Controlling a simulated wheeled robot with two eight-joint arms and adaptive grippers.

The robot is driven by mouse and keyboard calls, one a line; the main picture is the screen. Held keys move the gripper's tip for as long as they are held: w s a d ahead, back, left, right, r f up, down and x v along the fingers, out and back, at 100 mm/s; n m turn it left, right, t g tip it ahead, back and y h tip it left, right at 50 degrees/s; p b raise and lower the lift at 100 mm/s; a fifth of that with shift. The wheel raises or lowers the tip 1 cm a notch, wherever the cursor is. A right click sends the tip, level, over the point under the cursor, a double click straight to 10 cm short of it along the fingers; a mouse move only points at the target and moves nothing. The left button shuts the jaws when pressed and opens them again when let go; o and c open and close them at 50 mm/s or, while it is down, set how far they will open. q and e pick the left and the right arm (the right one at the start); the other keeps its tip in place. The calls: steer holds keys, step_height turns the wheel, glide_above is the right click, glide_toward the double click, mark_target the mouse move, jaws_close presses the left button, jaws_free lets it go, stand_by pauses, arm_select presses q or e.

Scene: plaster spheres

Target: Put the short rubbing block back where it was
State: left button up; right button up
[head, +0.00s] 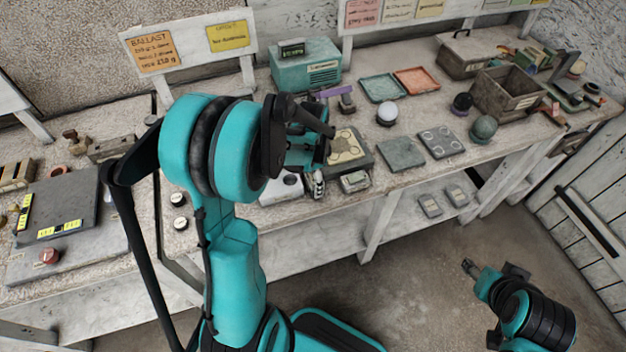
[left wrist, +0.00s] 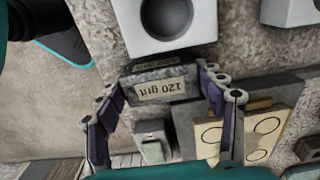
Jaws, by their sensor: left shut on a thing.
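The rubbing block (left wrist: 160,84) is a short grey speckled block with an upside-down "120 grit" label. In the left wrist view it sits between the fingers of my left gripper (left wrist: 160,104), which is shut on it. In the head view my left gripper (head: 318,184) is low over the bench's front edge, and the block is mostly hidden there. I cannot tell whether the block touches the bench. A second small labelled block (head: 355,182) lies just right of the gripper. My right gripper (head: 470,268) is over the floor, away from the bench; its finger opening is unclear.
A white block with a dark round hollow (left wrist: 165,20) is close beside the held block. A tan board with circles (head: 345,147) lies on a dark slab behind. Grey plates (head: 402,154) lie to the right. A teal box (head: 305,68) stands at the back.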

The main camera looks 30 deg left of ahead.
arm_select(q)
steer(key=shift+f, duration=0.2)
steer(key=o, duration=1.2)
steer(key=shift+r, duration=0.1)
steer(key=shift+r, duration=0.25)
step_height(320, 180, up, 11)
steer(key=p, duration=0.4)
steer(key=s+d+r+n+t, duration=0.2)
steer(key=s+d, duration=0.1)
steer(key=s+d+r+n+t, duration=0.2)
steer(key=s+d+n, duration=0.1)
steer(key=s+d, duration=0.1)
steer(key=s+d+r+n+t, duration=0.2)
steer(key=s+d+n+t, duration=0.1)
steer(key=s, duration=0.1)
steer(key=shift+d+r, duration=0.35)
steer(key=shift+r, duration=0.05)
